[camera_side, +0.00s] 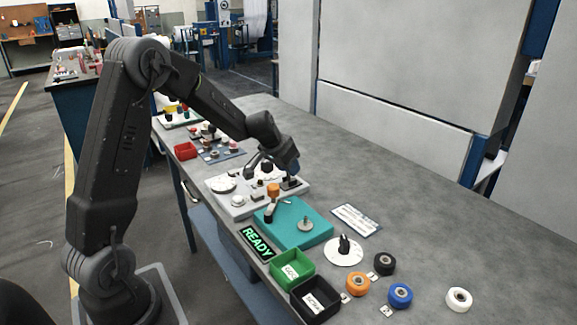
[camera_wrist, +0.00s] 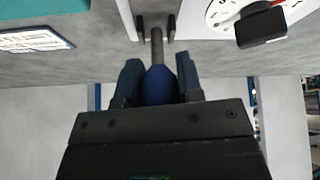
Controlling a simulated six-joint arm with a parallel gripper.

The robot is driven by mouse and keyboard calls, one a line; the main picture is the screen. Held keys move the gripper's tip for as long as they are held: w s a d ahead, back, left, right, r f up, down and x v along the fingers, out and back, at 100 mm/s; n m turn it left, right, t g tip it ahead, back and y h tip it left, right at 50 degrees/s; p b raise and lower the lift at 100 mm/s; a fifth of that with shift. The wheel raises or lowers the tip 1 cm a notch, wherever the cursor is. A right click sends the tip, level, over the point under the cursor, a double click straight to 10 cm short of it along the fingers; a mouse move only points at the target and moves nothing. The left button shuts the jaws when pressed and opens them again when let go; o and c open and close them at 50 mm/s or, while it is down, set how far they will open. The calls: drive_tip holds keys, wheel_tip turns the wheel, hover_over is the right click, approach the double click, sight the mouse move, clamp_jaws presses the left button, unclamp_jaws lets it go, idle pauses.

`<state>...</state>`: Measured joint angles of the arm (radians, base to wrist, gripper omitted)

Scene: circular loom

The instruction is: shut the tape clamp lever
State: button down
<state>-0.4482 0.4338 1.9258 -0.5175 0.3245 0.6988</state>
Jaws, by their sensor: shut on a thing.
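The tape clamp lever has a blue handle (camera_wrist: 158,88) and a thin grey rod (camera_wrist: 156,45) that runs to two small black brackets in the wrist view. My gripper (camera_wrist: 160,76) is shut on the blue handle, with one finger on each side of it. In the side view my gripper (camera_side: 279,167) is at the far right part of the pale grey panel (camera_side: 240,209). The lever is mostly hidden there by my gripper, and its exact angle cannot be told.
A dial with a black knob (camera_wrist: 262,25) sits right of the lever. The teal plate (camera_side: 315,235) lies in front of the panel, with a READY sign (camera_side: 257,242), a green bin (camera_side: 292,268) and a black bin (camera_side: 315,298) nearby. Several tape rolls lie at the right front.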

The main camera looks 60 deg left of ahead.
drive_tip(key=c, duration=0.8)
unclamp_jaws()
drive_tip(key=v, duration=1.4)
drive_tip(key=shift+w, duration=0.1)
